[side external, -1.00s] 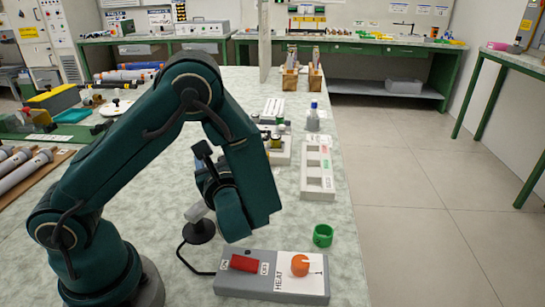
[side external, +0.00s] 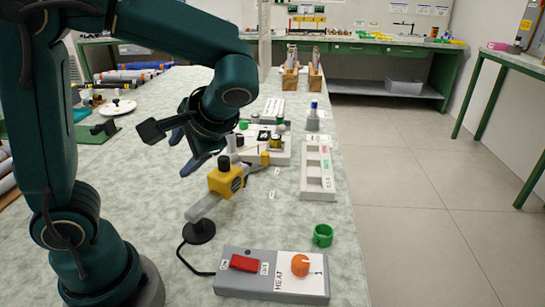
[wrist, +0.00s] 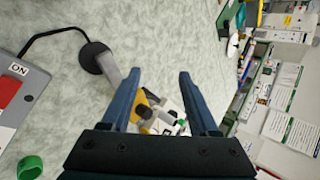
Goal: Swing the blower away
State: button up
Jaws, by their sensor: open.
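The blower (side external: 226,178) has a yellow body and a grey tube and stands on a round black base (side external: 199,232) with a cable. Its tube points towards the front left in the side view. In the wrist view the grey tube (wrist: 111,68) and part of the yellow body (wrist: 140,108) show beside and behind my left finger. My gripper (side external: 184,152) is open and empty, above and to the left of the blower in the side view. Its two blue fingers (wrist: 160,74) are spread in the wrist view. My gripper hides part of the blower there.
A grey control box (side external: 270,276) with a red switch and orange HEAT knob stands in front. A green ring (side external: 323,236) lies beside it. A white slotted tray (side external: 318,172) and a fixture (side external: 262,150) stand beyond the blower. The bench's left-middle is mostly clear.

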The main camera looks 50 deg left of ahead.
jog(key=d+r+n+t+h, duration=0.3)
jog(key=d+r+n+h, duration=0.2)
jog(key=d+n+h, duration=0.3)
jog(key=d, duration=0.4)
jog(key=shift+w+d+r+n, duration=0.15)
jog(key=shift+w+d+n, duration=0.05)
jog(key=shift+d+n, duration=0.1)
